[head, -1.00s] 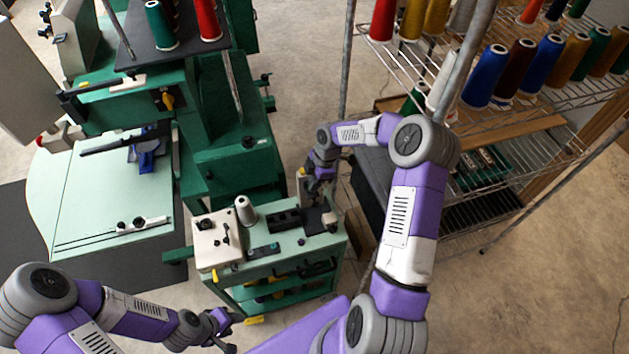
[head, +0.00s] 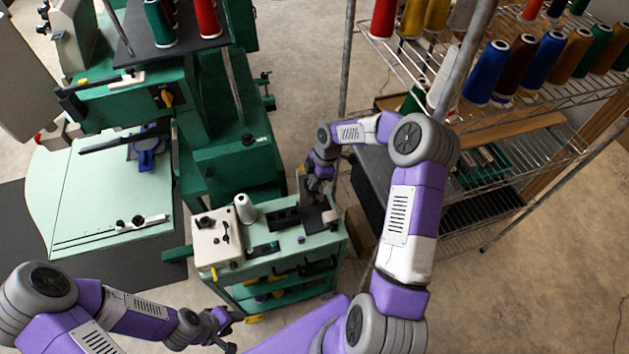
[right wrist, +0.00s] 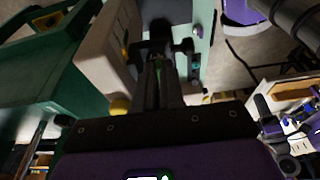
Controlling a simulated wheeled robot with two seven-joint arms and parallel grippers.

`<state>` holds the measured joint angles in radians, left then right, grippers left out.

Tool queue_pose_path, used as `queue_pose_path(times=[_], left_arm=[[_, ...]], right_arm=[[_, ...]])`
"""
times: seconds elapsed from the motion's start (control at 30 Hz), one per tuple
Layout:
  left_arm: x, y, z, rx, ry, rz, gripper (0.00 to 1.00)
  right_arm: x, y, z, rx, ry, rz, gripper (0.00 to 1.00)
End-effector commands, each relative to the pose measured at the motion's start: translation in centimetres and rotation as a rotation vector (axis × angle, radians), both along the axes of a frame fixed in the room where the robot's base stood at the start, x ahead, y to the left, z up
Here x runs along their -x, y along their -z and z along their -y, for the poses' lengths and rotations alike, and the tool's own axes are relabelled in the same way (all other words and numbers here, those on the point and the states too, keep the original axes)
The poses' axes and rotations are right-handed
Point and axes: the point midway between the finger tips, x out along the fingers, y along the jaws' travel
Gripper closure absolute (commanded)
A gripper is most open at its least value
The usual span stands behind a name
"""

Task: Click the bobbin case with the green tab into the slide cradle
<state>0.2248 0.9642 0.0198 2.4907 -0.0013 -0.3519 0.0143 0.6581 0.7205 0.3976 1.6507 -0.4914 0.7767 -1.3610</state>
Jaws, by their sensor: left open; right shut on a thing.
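My right gripper (head: 322,188) is low over the far right part of the small green cart top. In the right wrist view its fingers (right wrist: 159,72) are closed on a small dark piece with a green strip (right wrist: 159,67), which looks like the bobbin case with the green tab. The fingers hide most of it. A dark block (head: 286,218) and a black plate (head: 312,218) lie on the cart top, near the right gripper. I cannot tell which of them is the slide cradle. My left gripper (head: 224,328) is open and empty, below the cart's front left corner.
A wire rack (head: 500,110) with thread cones is at the right. Bare floor lies front right.

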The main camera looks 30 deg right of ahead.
Motion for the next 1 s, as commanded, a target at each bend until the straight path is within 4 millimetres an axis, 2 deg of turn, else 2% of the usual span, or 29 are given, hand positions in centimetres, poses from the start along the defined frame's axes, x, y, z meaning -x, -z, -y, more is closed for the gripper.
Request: queue_pose_path(times=[0.27,0.4,0.43,0.6,0.63,1.0], left_arm=[[0.0,0.79,0.0,0.0,0.0,0.0,0.57],[0.01,0.65,0.0,0.0,0.0,0.0,0.57],[0.01,0.65,0.0,0.0,0.0,0.0,0.57],[0.01,0.65,0.0,0.0,0.0,0.0,0.57],[0.01,0.65,0.0,0.0,0.0,0.0,0.57],[0.0,0.65,0.0,0.0,0.0,0.0,0.57]], right_arm=[[0.0,1.0,-0.02,0.0,0.0,0.0,1.0],[0.0,0.86,-0.01,0.0,0.0,0.0,1.0],[0.01,0.86,-0.02,0.0,0.0,0.0,0.9],[0.01,0.85,-0.01,0.0,0.0,0.0,0.64],[0.0,0.85,-0.01,0.0,0.0,0.0,0.62],[-0.14,0.78,0.03,0.001,0.001,0.005,0.62]])
